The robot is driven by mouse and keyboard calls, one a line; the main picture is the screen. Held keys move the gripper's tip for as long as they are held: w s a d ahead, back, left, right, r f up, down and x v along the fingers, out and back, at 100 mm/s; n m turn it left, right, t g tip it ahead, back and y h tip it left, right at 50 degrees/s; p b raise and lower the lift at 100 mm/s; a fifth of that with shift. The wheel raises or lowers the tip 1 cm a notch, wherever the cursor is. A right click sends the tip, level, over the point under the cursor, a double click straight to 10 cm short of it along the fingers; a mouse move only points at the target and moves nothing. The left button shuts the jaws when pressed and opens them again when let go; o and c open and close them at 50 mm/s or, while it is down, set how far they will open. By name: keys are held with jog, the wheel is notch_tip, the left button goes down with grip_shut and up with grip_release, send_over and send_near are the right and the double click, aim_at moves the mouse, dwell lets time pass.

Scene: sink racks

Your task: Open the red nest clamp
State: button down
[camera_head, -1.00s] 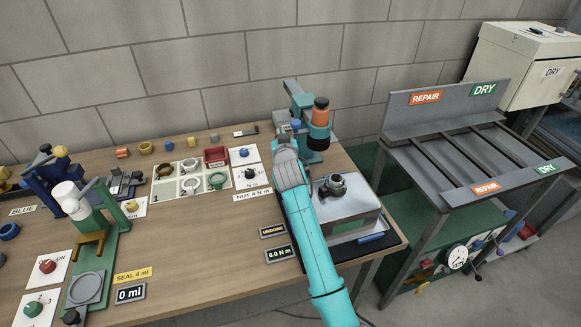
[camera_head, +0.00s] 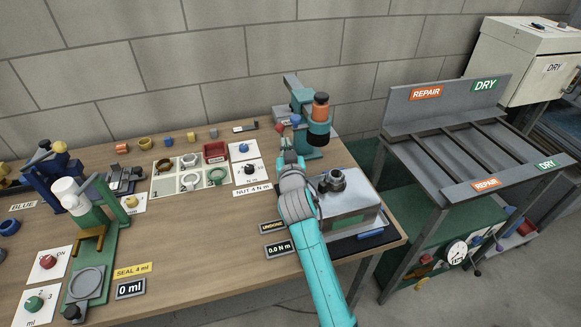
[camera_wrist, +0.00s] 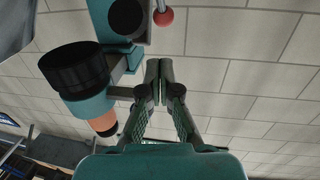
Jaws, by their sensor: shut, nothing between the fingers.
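A red ball knob (camera_head: 280,127) stands at the left of the teal press (camera_head: 314,140) at the back of the bench. In the wrist view the red knob (camera_wrist: 163,17) sits on a thin metal rod beside a teal block. I take this to be the clamp's handle; the clamp body is not clear. My gripper (camera_head: 287,153) is in front of the press. Its fingertips (camera_wrist: 158,68) are together and empty, pointing toward the knob with a visible gap between them.
The press's black and orange head (camera_wrist: 75,75) is close beside my fingers at the left in the wrist view. A grey metal block (camera_head: 350,205) stands right of my arm. A white parts tray (camera_head: 178,184) with rings lies to the left. The front middle of the bench is clear.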

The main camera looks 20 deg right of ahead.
jog(key=s+a, duration=0.1)
jog(key=s, duration=0.8)
jog(key=shift+a+r, duration=0.15)
jog(key=shift+a, duration=0.05)
